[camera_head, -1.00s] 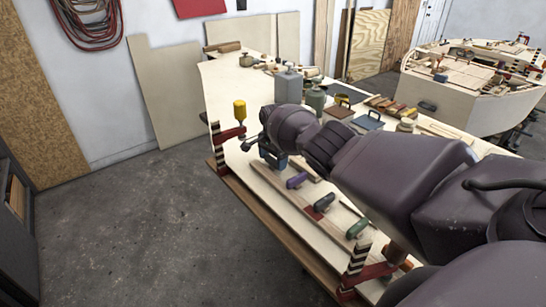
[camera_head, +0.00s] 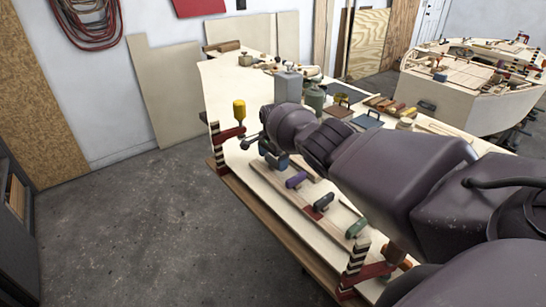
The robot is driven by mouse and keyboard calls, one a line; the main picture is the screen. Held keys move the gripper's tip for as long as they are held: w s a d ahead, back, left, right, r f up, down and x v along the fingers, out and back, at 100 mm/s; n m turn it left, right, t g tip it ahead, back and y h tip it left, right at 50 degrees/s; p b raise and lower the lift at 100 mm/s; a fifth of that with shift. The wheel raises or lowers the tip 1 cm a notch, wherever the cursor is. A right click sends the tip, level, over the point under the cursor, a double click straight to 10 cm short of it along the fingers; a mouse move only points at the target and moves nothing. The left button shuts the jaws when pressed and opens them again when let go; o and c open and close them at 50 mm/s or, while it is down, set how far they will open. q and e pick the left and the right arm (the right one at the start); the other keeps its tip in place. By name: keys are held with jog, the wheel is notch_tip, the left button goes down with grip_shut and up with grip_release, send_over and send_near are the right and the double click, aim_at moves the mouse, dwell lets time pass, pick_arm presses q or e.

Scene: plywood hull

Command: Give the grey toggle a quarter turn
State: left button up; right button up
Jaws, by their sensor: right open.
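The grey toggle (camera_head: 324,202) is a dark grey bar on a strip board near the table's front edge. It sits beside a red patch, between a purple toggle (camera_head: 296,180) and a green toggle (camera_head: 356,228). A blue toggle (camera_head: 273,157) is at the far end of the row, just below my right wrist. My right gripper (camera_head: 250,142) is open, at the far end of the row and apart from the grey toggle. My arm partly hides the gripper and the table behind it. My left gripper is not in view.
A yellow-handled clamp (camera_head: 239,112) stands at the table's left edge, and a red clamp (camera_head: 370,271) at the near edge. A grey canister (camera_head: 288,84), a green bottle (camera_head: 315,97) and several small tools stand farther back. The floor at left is clear.

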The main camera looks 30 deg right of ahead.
aim_at(273, 158)
jog(key=shift+r+p, duration=0.3)
jog(key=shift+r, duration=0.1)
notch_tip(273, 158, up, 3)
jog(key=shift+p, duration=1.05)
notch_tip(273, 158, up, 6)
jog(key=shift+f, duration=0.25)
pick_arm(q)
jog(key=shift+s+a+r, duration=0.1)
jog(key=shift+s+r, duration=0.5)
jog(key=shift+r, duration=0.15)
pick_arm(e)
jog(key=shift+r, duration=0.75)
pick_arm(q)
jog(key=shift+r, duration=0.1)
pick_arm(e)
jog(key=shift+f, duration=0.1)
